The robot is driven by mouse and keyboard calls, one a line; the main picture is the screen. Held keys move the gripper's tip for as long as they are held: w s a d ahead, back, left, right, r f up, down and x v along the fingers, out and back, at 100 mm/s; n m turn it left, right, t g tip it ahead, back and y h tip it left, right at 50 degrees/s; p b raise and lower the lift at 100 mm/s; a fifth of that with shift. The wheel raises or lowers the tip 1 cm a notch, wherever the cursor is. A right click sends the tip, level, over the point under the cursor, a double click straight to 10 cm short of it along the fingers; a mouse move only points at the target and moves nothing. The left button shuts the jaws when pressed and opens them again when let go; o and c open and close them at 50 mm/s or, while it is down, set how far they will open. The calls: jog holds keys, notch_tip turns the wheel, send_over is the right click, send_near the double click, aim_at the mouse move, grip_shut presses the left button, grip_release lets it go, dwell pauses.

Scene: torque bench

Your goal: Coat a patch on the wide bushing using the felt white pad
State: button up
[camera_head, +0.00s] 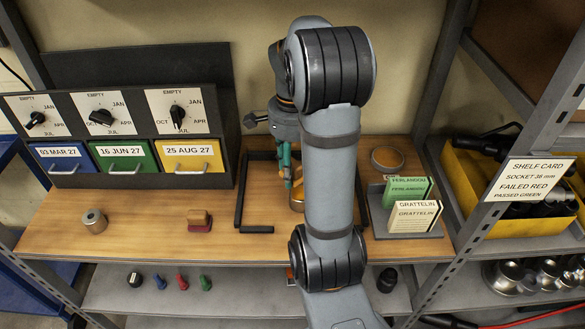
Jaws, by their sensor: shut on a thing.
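My gripper (285,168) points down over the middle of the bench, partly hidden by my own arm. It is shut on a slim teal-handled thing (284,155); whether its lower end carries a white felt pad cannot be told. Just below it, a tan or brass-coloured round object (296,200) shows, mostly hidden behind my arm; contact cannot be told. A short grey metal cylinder with a hole (94,220) stands at the bench's left. A flat brownish ring (387,159) lies at the back right. I cannot tell which of these is the wide bushing.
A dark raised frame (240,192) borders the work area. A red and tan block (200,221) lies left of it. Dated drawers (128,160) stand at the back left, a card holder (405,225) at right. The bench (145,230) is clear between cylinder and block.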

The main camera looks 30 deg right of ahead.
jog(key=shift+r+p, duration=0.7)
jog(key=shift+r, duration=0.45)
